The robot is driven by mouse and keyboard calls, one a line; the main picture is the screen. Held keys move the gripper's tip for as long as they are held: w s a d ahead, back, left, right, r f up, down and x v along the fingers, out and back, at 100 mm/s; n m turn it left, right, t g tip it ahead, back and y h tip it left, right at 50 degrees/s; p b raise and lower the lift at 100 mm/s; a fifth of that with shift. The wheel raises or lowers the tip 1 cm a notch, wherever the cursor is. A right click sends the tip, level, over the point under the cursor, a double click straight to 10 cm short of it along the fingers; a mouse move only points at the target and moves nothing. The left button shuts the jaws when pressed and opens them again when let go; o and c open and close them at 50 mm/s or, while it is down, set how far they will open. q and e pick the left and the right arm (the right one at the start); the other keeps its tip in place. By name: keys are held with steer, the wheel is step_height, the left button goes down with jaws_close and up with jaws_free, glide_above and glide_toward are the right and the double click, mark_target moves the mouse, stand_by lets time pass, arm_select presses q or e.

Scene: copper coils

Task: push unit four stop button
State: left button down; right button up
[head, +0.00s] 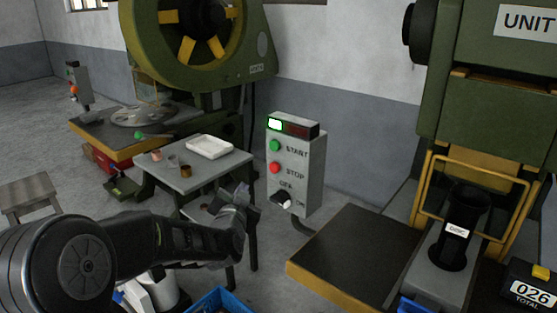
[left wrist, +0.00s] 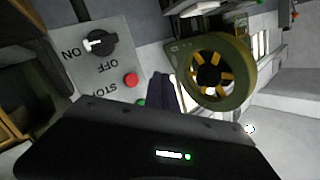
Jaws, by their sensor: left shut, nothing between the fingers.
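A grey control box (head: 312,165) stands in the middle of the head view. It carries a green START button (head: 275,146), a red STOP button (head: 275,168) below it and an OFF/ON rotary switch (head: 283,200). My left gripper (head: 243,194) is shut and empty, in front of and to the left of the box, at about the switch's height. In the left wrist view the panel shows upside down, with the red button (left wrist: 131,80) bare and beside the dark fingers (left wrist: 161,92). My right gripper is out of view.
A green press marked UNIT (head: 525,20), its number cut off, stands right behind a dark table (head: 350,255) with a yellow edge. A small grey table (head: 205,175) with a white tray (head: 209,147) stands left. A blue crate (head: 222,300) is at the bottom.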

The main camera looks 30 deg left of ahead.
mark_target(274, 168)
arm_select(q)
steer(key=shift+s+a+r+m, duration=0.1)
steer(key=shift+r+m, duration=0.2)
steer(key=shift+m, duration=0.3)
steer(key=w+p, duration=0.1)
steer(key=w, duration=0.7)
steer(key=shift+w+d+p, duration=0.35)
steer(key=shift+w, duration=0.05)
steer(key=shift+w, duration=0.1)
stand_by(1.8)
steer(key=shift+w, duration=0.3)
